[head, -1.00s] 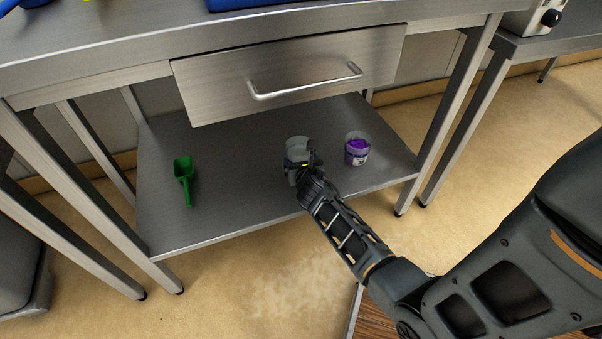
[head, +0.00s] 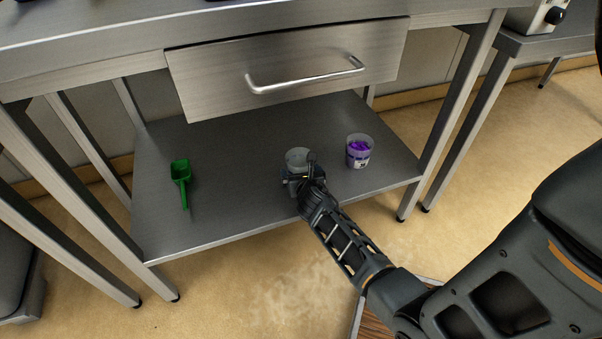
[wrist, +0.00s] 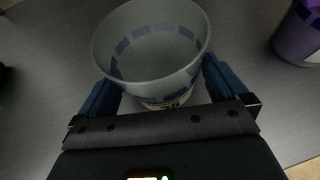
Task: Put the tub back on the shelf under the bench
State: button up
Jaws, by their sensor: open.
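A clear, empty-looking tub (head: 297,157) stands upright on the shelf (head: 235,205) under the bench, left of a tub with purple contents. In the wrist view the tub (wrist: 150,50) shows its open mouth and a printed label low on its near side. My gripper (head: 297,177) is at the near side of the tub, low over the shelf. In the wrist view my gripper (wrist: 158,95) is open, with one blue finger at each side of the tub's near part. I cannot tell whether the fingers touch it.
The tub with purple contents (head: 359,151) stands close on the right; it also shows in the wrist view (wrist: 298,35). A green scoop (head: 181,181) lies at the shelf's left. A closed drawer (head: 290,70) hangs above. Bench legs (head: 455,120) flank the shelf.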

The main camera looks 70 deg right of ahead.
jog(key=shift+r, duration=0.25)
jog(key=p+v, duration=0.4)
jog(key=v, duration=0.7)
jog(key=shift+a+f, duration=0.1)
jog(key=shift+s+a, duration=0.25)
jog(key=shift+a, duration=0.3)
jog(key=s+a+r+m+t+y, duration=0.3)
jog(key=s+a+r+m, duration=0.15)
jog(key=a, duration=0.55)
jog(key=s+a+r+m+t+y, duration=0.25)
jog(key=a+m, duration=0.35)
jog(key=a, duration=0.4)
jog(key=s+a+r+m+t+y, duration=0.1)
jog(key=s+a+r+m, duration=0.3)
jog(key=r, duration=0.5)
jog(key=s+a+r+m+t+y, duration=0.2)
jog(key=s+a+r+m+y, duration=0.2)
jog(key=r+m, duration=0.5)
jog(key=shift+s+a+r, duration=0.5)
jog(key=shift+s+r, duration=0.05)
jog(key=shift+r, duration=0.1)
